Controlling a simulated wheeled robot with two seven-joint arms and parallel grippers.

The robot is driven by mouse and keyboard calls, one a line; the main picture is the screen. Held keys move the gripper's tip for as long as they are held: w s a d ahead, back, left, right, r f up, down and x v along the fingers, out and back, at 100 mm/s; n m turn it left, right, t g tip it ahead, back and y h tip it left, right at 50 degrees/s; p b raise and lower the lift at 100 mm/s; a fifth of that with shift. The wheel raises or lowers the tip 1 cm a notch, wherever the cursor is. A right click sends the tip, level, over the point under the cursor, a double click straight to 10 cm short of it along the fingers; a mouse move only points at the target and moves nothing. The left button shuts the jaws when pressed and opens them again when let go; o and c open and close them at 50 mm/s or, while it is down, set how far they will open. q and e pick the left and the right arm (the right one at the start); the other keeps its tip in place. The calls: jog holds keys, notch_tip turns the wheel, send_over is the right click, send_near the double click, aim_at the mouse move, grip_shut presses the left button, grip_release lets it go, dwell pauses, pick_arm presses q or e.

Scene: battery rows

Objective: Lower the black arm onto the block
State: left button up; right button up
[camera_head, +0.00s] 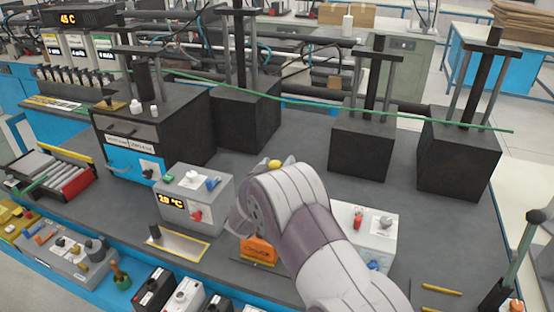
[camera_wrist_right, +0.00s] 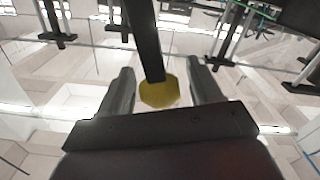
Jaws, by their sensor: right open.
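In the right wrist view, a black arm (camera_wrist_right: 145,35) runs down from the top edge to a yellow knob (camera_wrist_right: 159,94). My right gripper (camera_wrist_right: 160,70) is open, with one finger on each side of the knob and visible gaps at both sides. In the head view, the yellow knob (camera_head: 275,163) shows just above my right wrist, which hides most of the black arm and the fingers. An orange block (camera_head: 258,250) sits low on the bench beside my wrist, partly covered by it. My left gripper is not in view.
A grey box with a display (camera_head: 195,198) stands left of my wrist, and a white box (camera_head: 365,228) stands right of it. Black blocks with posts (camera_head: 362,145) line the back. A green rod (camera_head: 400,115) crosses before them. Batteries (camera_head: 155,290) line the front edge.

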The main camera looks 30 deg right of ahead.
jog(key=shift+w+d+f, duration=0.15)
jog(key=shift+d, duration=0.4)
jog(key=shift+w+a, duration=0.1)
jog(key=shift+a, duration=0.2)
jog(key=shift+c, duration=0.6)
jog(key=shift+a, duration=0.1)
jog(key=c, duration=0.5)
grip_shut()
